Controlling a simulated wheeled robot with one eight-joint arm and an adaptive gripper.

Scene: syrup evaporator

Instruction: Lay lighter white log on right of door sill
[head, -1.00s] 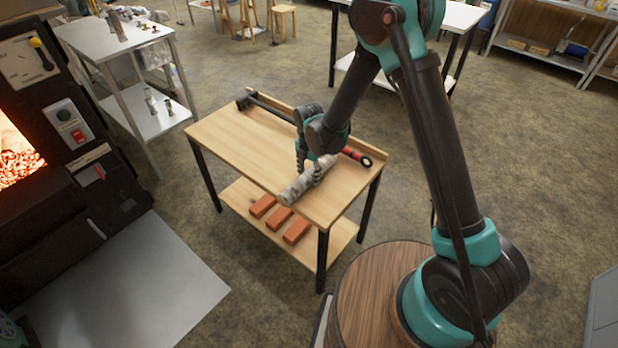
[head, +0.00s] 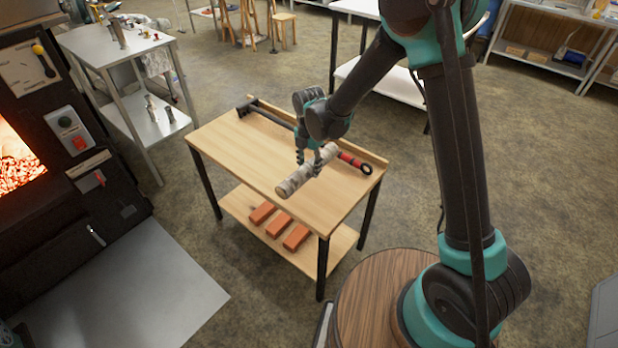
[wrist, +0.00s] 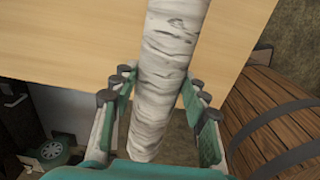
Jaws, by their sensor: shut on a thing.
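My gripper (head: 309,163) is shut around a pale white-grey birch log (head: 295,181). The log is held above the wooden table (head: 238,153), apart from its top as far as I can tell. In the wrist view the log (wrist: 163,60) runs lengthwise between the green finger pads (wrist: 160,95). The dark furnace (head: 60,120) stands at the far left with a glowing opening (head: 18,160). A dark ledge (head: 75,205) lies below the opening; the picture cuts off its left part. No other log shows clearly.
Several orange bricks (head: 279,225) lie on the lower shelf. A metal floor plate (head: 135,275) lies before the furnace. A steel table (head: 125,45) stands behind left. Floor between table and furnace is clear.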

